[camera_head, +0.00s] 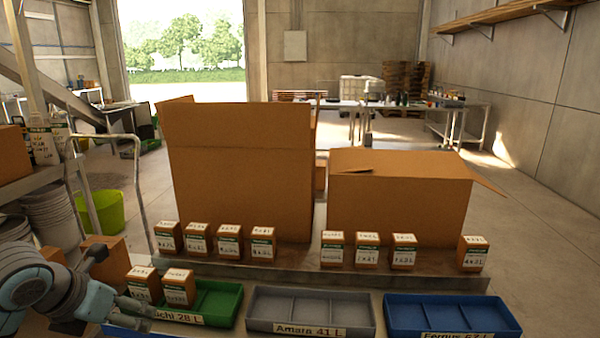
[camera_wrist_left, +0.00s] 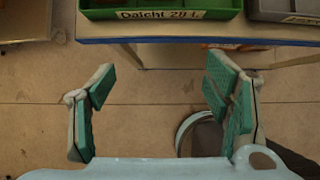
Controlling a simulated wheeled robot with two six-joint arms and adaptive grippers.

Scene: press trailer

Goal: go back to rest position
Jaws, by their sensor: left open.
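My left gripper (camera_head: 120,282) is at the lower left of the head view, beside the left end of the green tray (camera_head: 228,303). In the left wrist view its two green-padded fingers (camera_wrist_left: 160,98) are spread wide, with only bare floor between them. Nothing is held. The green tray, labelled Daichi 28 L, also shows at the top of the wrist view (camera_wrist_left: 220,5), beyond the fingertips. Two small labelled cartons (camera_head: 178,287) stand at the tray's left end. My right gripper does not show.
A grey tray (camera_head: 310,290) labelled Amara 41 L and a blue tray (camera_head: 450,298) are to the right. Behind them, several small cartons (camera_head: 262,242) line a ledge before two large open cardboard boxes (camera_head: 240,170) (camera_head: 395,210). A bucket (camera_wrist_left: 205,135) stands on the floor below the gripper.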

